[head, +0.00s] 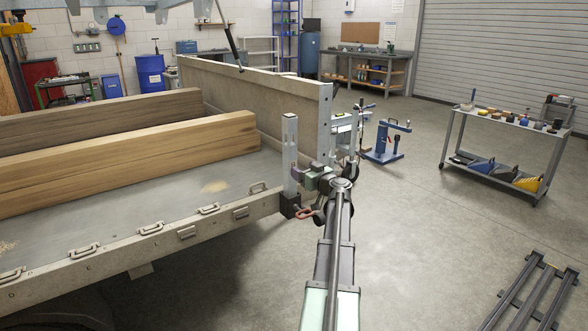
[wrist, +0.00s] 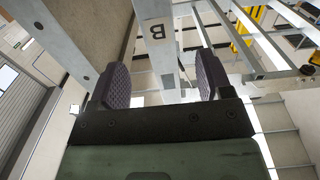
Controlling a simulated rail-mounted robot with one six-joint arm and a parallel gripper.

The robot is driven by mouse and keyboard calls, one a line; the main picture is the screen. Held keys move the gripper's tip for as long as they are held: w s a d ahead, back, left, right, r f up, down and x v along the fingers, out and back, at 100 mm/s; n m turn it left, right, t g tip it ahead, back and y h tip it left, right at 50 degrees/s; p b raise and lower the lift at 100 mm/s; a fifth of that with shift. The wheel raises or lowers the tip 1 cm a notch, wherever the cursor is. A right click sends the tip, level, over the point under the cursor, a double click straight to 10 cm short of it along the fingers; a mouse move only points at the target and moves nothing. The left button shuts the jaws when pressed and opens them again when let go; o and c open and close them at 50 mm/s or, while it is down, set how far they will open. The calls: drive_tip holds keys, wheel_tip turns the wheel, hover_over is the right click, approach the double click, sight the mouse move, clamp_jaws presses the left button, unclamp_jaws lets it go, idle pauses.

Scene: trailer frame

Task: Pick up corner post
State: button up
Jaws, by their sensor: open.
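The corner post (head: 290,150) is a light grey metal upright at the trailer bed's near corner, its foot in a dark block (head: 290,206). In the wrist view the post (wrist: 157,45), marked with a letter B, shows between the two dark ribbed finger pads. My gripper (head: 311,177) is beside the post's lower part, on its right in the head view. In the wrist view my gripper (wrist: 164,78) is open, with visible gaps between each pad and the post. I cannot tell how deep the post sits between the pads.
A tall tan panel (head: 275,105) closes the bed's end, with another grey post (head: 326,125) at its edge. Long timber beams (head: 130,160) lie on the bed. A red shackle-like part (head: 306,212) is by the block.

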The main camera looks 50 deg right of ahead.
sight(290, 115)
drive_tip(key=x, duration=0.9)
drive_tip(key=shift+d, duration=0.15)
drive_tip(key=c, duration=1.3)
wheel_tip(290, 115, up, 20)
drive_tip(key=p, duration=2)
drive_tip(key=shift+r, duration=0.1)
